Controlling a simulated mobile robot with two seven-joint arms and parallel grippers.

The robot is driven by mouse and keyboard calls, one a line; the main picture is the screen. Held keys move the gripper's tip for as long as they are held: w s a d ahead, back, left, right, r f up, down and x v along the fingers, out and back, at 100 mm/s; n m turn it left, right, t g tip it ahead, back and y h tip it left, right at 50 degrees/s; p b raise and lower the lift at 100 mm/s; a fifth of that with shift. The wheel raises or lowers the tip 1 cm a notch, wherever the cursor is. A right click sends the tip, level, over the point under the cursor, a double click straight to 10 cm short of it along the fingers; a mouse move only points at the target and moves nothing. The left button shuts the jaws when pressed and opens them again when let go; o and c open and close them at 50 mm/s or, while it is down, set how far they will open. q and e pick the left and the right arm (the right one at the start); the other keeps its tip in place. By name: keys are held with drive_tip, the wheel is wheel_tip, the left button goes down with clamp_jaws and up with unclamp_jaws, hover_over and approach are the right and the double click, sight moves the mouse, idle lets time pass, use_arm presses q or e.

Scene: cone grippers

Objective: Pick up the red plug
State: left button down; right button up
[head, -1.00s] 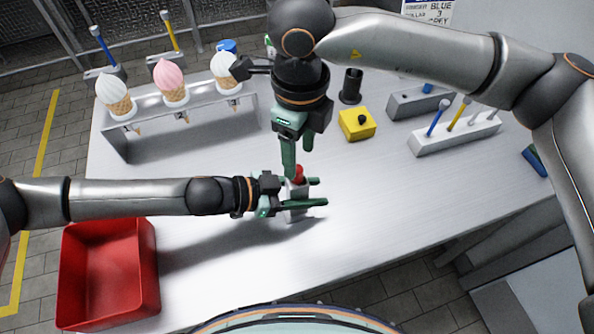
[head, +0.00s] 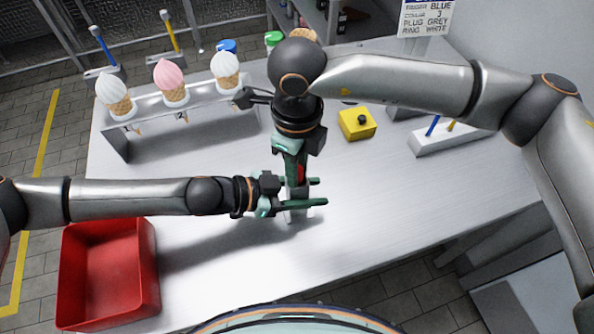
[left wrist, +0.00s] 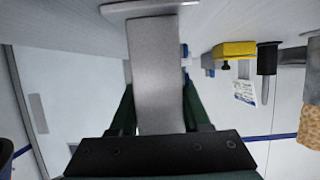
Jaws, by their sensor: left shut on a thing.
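The red plug (head: 301,172) shows as a small red patch at my right gripper (head: 297,178), in the middle of the table. Fingers and wrist cover most of the plug. The right gripper points down at it, and its jaw gap is unclear. My left gripper (head: 316,192) reaches in from the left, just below, and is shut on a grey post. The post's pale foot (head: 297,215) shows under the fingers. In the left wrist view the grey post (left wrist: 157,75) stands between the green fingers.
A red bin (head: 108,270) is at the front left. A rack (head: 190,98) with several ice cream cones stands behind left. A yellow box (head: 357,123) and a tool block (head: 450,140) are behind right. The front right table is clear.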

clamp_jaws()
drive_tip(key=shift+r, duration=0.1)
wheel_tip(320, 180, up, 10)
drive_tip(key=shift+f, duration=0.1)
idle(0.4)
use_arm(q)
drive_tip(key=shift+c, duration=1.4)
unclamp_jaws()
